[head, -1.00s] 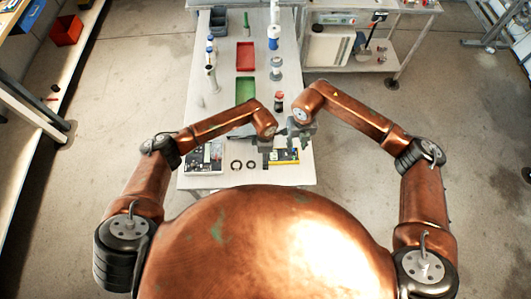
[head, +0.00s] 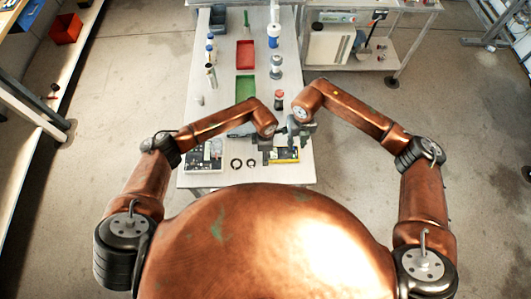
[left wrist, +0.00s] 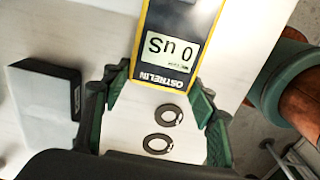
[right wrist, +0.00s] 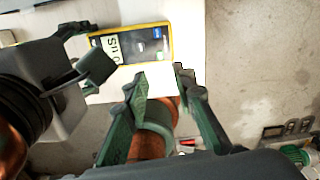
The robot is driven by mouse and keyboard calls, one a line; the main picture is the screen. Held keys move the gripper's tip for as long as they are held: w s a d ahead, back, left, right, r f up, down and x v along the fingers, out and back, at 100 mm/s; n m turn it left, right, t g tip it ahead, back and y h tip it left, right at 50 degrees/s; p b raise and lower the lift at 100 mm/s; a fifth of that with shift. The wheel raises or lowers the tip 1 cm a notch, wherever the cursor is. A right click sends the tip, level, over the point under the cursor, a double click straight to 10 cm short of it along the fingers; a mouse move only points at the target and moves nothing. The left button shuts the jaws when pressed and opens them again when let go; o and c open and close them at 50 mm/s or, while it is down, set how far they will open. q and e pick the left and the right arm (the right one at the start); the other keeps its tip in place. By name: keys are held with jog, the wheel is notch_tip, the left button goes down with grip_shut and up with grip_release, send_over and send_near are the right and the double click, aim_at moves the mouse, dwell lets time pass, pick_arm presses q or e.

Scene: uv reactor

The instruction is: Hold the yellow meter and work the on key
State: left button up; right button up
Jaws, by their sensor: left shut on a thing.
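The yellow meter (head: 285,155) has a black face and lies at the near end of the bench. Its display reads "0 uS" in the left wrist view (left wrist: 173,45); it also shows in the right wrist view (right wrist: 135,44). My left gripper (head: 265,150) is shut on the display end of the meter, one finger on each side (left wrist: 160,86). My right gripper (right wrist: 163,78) has its fingers apart with nothing between them, near the meter's long side. In the head view the right gripper (head: 299,138) is just beyond the meter. I cannot make out the on key.
Two dark rings (head: 243,163) lie on the bench beside the meter, with a black-and-white device (head: 205,156) to their left. A red-capped bottle (head: 279,98), a green tray (head: 245,88) and a red tray (head: 245,55) stand farther back.

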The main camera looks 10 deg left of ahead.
grip_shut()
dwell(1.3)
